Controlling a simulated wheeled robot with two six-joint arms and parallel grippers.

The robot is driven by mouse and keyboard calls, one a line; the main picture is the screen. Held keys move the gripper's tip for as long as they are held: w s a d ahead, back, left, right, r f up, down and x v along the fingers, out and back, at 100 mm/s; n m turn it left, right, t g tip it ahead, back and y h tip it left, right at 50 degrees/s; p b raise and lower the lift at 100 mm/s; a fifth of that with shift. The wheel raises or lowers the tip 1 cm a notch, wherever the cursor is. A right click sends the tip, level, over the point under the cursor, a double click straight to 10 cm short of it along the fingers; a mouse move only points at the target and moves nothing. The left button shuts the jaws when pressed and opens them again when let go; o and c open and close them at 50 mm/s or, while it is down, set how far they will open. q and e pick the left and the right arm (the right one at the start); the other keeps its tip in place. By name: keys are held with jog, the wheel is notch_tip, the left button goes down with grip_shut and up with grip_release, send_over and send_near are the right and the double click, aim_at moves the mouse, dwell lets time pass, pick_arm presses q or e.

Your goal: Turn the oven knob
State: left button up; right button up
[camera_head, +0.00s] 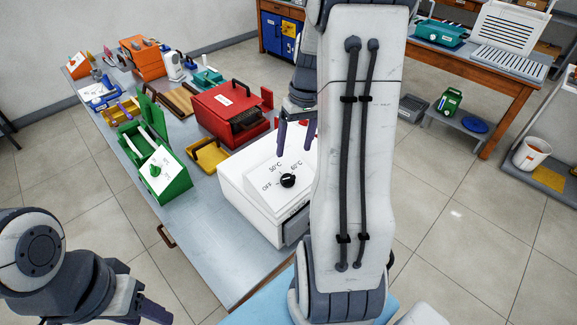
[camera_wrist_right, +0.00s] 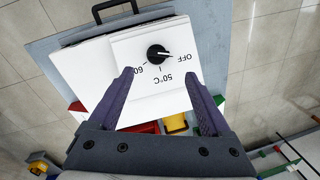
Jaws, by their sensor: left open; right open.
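The white oven (camera_head: 250,205) stands on the near part of the workbench. Its black round knob (camera_head: 288,181) is on the sloping white panel, marked OFF, 50°C and 60°C. In the right wrist view the knob (camera_wrist_right: 157,53) has its white pointer towards OFF. My right gripper (camera_head: 297,133) is open and empty, pointing down above and behind the knob. In the wrist view its purple fingertips (camera_wrist_right: 158,73) are spread wide, with the knob beyond them and nothing between. My left gripper (camera_head: 155,313) is at the bottom left, partly cut off, away from the oven.
A red box-like appliance (camera_head: 226,110), a yellow tray (camera_head: 207,157) and a green machine with a dial (camera_head: 160,172) stand on the bench (camera_head: 195,225) behind and left of the oven. My right arm hides the oven's right side. The bench's front-left surface is clear.

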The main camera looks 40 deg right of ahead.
aim_at(289, 178)
jog(key=f, duration=0.3)
jog(key=a+f+p, duration=0.1)
jog(key=f, duration=0.6)
jog(key=shift+w+a+f, duration=0.1)
jog(key=shift+a, duration=0.05)
grip_shut()
